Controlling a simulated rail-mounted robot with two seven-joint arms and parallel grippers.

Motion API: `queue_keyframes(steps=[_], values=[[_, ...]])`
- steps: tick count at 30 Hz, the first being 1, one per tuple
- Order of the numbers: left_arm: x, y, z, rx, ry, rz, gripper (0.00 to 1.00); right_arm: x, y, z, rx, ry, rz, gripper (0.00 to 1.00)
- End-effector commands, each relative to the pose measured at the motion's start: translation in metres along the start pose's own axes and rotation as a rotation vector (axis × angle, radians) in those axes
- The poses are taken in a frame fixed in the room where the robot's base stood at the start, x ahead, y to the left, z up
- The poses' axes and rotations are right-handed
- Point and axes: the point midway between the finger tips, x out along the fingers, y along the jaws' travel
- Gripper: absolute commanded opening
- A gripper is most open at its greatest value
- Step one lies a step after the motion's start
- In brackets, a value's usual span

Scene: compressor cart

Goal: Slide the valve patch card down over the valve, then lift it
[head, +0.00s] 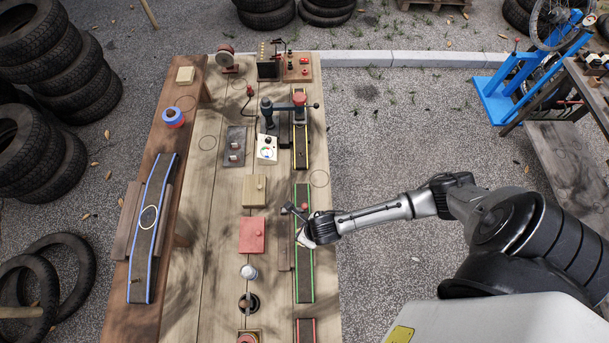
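My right gripper (298,222) reaches in from the right. It is at the left edge of the green-edged strip (305,272) on the wooden bench. A small reddish knob (304,206) shows beside its fingers. The fingers are too small and dark to tell whether they are open or shut, or whether they hold anything. I cannot tell for sure which piece is the valve patch card. A red square plate with a knob (252,235) and a tan plate with a knob (254,190) lie left of the gripper. I cannot clearly make out a valve. My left gripper is not in view.
A blue-edged strip (150,235) with a white ring lies on the bench's left part. A yellow-edged strip (301,150), a dark clamp-like tool (268,118) and a white gauge box (266,149) stand farther back. A white-topped cup (249,272) stands nearer. Tires (50,285) lie left.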

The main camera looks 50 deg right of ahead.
Motion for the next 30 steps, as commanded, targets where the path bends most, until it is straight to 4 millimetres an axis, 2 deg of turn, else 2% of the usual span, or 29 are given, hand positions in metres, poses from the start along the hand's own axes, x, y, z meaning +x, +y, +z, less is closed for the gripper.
queue_keyframes(steps=[30], values=[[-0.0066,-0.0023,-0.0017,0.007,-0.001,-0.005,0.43,0.0005,0.0,0.0022,0.0,0.0,0.0,0.0]])
